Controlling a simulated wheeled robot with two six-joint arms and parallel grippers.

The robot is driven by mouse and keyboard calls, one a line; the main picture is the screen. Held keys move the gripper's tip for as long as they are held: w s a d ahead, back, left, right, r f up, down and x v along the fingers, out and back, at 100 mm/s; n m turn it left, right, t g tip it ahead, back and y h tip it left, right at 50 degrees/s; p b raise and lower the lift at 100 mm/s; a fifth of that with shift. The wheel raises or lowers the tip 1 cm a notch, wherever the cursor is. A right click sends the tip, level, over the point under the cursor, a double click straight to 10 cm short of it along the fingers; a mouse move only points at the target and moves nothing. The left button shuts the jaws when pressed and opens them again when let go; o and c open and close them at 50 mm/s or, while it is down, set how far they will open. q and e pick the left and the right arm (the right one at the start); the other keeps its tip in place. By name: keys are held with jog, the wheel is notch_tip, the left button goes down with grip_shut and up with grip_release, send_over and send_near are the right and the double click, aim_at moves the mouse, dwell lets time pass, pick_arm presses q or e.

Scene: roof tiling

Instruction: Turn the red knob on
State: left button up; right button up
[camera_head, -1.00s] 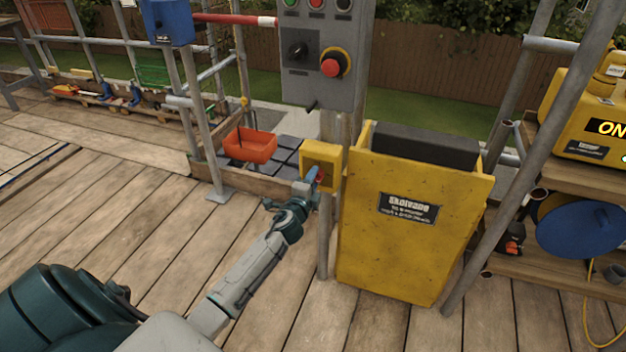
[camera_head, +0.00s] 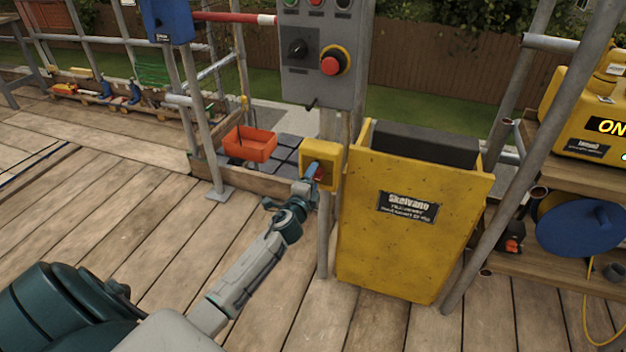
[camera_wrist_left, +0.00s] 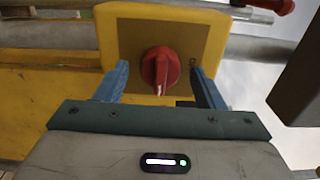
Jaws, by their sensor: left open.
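The red knob (camera_wrist_left: 160,69) sits on a yellow box (camera_wrist_left: 205,22) and shows between my left gripper's fingers in the left wrist view. A pale mark on the knob points down in that view. My left gripper (camera_wrist_left: 160,88) is open, with one blue finger on each side of the knob and a gap on both sides. In the head view, the yellow box (camera_head: 321,152) is fixed to a scaffold post, and my left gripper (camera_head: 311,177) is at its front. The knob is mostly hidden there by the gripper. My right gripper is not in view.
A grey control panel (camera_head: 358,85) with a red emergency button (camera_head: 331,65) is above the yellow box. A large yellow bin (camera_head: 380,255) stands close to the right. An orange tray (camera_head: 250,145) lies behind to the left. The plank floor at left is clear.

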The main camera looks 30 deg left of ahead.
pick_arm(q)
jog(key=v, duration=1)
jog(key=shift+s+b, duration=0.2)
jog(key=shift+b, duration=0.25)
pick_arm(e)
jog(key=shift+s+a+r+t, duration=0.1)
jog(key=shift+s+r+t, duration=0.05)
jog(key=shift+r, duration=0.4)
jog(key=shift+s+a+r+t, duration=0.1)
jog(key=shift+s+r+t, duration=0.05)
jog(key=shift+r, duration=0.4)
